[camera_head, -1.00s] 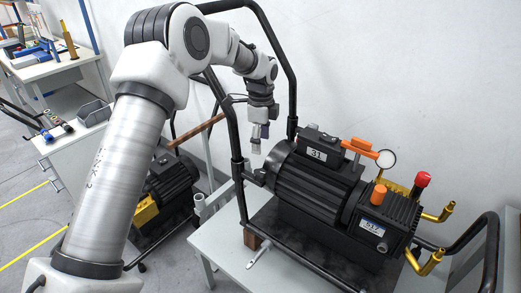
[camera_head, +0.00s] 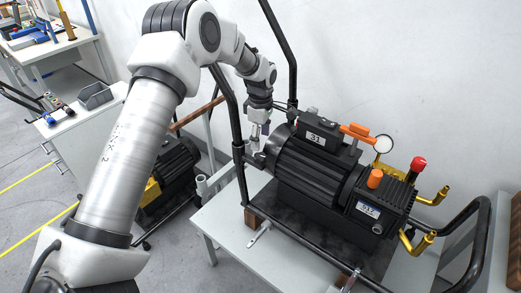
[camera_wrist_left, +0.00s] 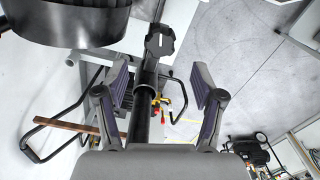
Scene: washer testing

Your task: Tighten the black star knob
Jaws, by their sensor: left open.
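The black star knob (camera_wrist_left: 160,42) shows in the left wrist view near the top middle, at the end of a dark post. In that view my left gripper (camera_wrist_left: 160,88) is open, one finger on each side of the post, and the knob lies beyond the fingertips. In the head view my left gripper (camera_head: 258,138) hangs fingers-down by the left end of the black pump (camera_head: 312,172). I cannot make out the knob clearly there. I cannot tell from these views whether the fingers touch the post. My right gripper is not in view.
The pump sits in a black tubular frame (camera_head: 243,190) on a white table (camera_head: 222,215). An orange handle (camera_head: 356,131), a gauge (camera_head: 384,143), a red knob (camera_head: 418,164) and brass pipes (camera_head: 420,240) are at its right. A second pump (camera_head: 172,172) stands at the left.

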